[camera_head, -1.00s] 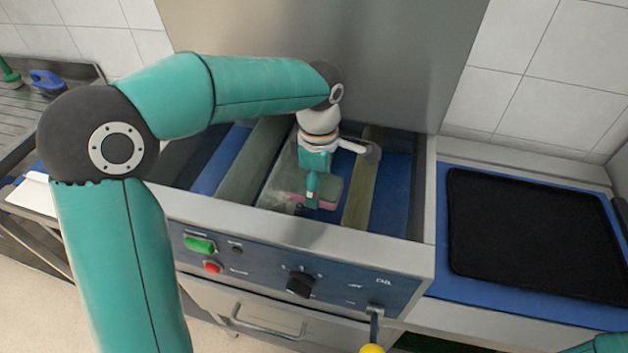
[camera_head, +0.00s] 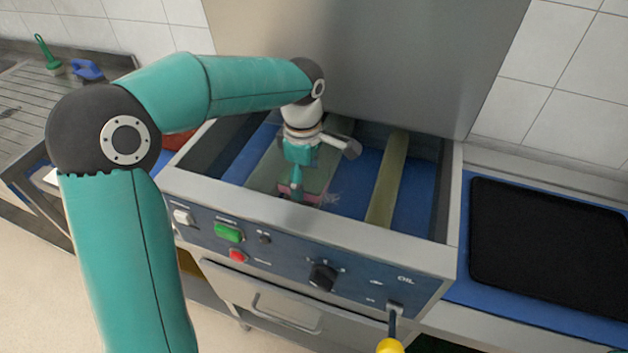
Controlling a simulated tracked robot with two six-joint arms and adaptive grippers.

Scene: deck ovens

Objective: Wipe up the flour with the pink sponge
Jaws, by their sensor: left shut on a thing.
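My left gripper (camera_head: 297,190) reaches down into the blue-floored recess of the steel unit and is shut on the pink sponge (camera_head: 312,199). The sponge is low in the recess near its front wall, mostly hidden by the gripper; whether it presses on the floor is hard to tell. A faint white smear of flour (camera_head: 333,198) shows just right of the sponge. Any flour under the sponge or gripper is hidden. My right gripper is out of view.
An olive rail (camera_head: 386,185) crosses the recess to the right of the gripper. The recess's steel front rim (camera_head: 350,236) stands close in front. A black tray (camera_head: 545,240) lies on the right counter. A green brush (camera_head: 47,55) and a blue-handled item (camera_head: 87,70) lie far left.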

